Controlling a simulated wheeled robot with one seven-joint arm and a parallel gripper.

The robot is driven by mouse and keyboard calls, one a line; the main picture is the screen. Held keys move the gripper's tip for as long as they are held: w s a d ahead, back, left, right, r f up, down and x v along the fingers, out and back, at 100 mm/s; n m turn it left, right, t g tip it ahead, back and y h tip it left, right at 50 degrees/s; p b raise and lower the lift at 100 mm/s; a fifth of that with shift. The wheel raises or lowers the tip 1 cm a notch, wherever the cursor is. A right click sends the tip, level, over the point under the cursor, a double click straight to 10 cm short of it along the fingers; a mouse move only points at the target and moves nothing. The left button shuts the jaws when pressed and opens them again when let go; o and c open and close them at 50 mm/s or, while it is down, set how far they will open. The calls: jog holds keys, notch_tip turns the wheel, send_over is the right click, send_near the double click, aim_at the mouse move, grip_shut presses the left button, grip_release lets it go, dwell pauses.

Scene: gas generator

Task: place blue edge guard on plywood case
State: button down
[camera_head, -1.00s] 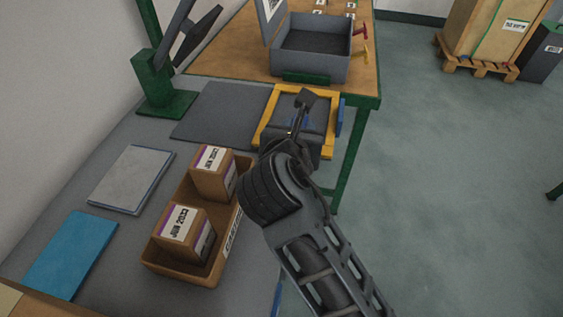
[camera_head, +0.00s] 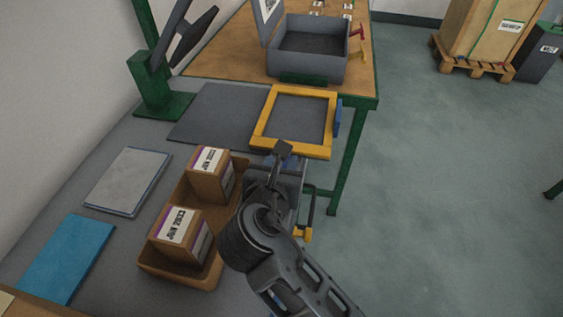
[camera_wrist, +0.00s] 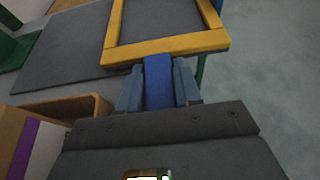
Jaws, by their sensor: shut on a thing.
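My gripper (camera_wrist: 158,88) is shut on a blue edge guard (camera_wrist: 158,75), which stands between the two fingers in the wrist view. In the head view my gripper (camera_head: 278,165) is just in front of the yellow frame, and the arm hides most of the guard. A tall light-brown case (camera_head: 484,28), which looks like the plywood case, stands on a pallet at the far upper right. It has a green strap and a white label. My gripper is well away from it.
The yellow frame (camera_head: 258,125) lies on the grey bench, with a blue piece (camera_head: 337,118) at its right edge. A brown bin (camera_head: 165,262) holds two boxes. An open grey case (camera_head: 308,66) sits behind. The floor at right is clear up to the pallet (camera_head: 470,66).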

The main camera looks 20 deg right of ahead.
jog(key=c, duration=0.8)
grip_release()
jog(key=shift+f, duration=0.1)
